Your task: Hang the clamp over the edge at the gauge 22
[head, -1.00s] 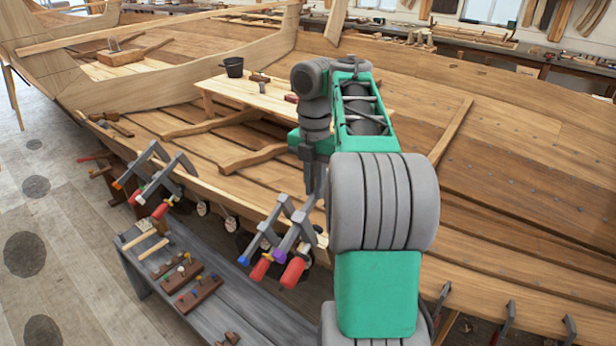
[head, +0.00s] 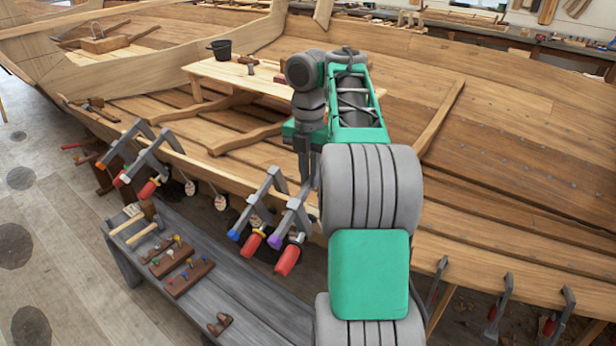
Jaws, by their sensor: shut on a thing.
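My gripper (head: 304,178) points down over the hull's near edge. It is shut on the top of a grey clamp with a purple tip (head: 290,216) and a red handle. This clamp hangs upright at the plank edge (head: 235,190); I cannot tell whether it rests on it. A similar clamp with a blue tip (head: 262,200) stands just left of it on the edge. Small round white gauge tags (head: 220,202) show below the edge further left. Their numbers are too small to read, so I cannot tell which is 22.
Two more clamps (head: 150,155) sit on the edge at the left, and several (head: 498,308) at the lower right. A grey bench (head: 245,290) with tools stands below the edge. A plank table (head: 240,80) with a black bucket (head: 221,49) is inside the hull.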

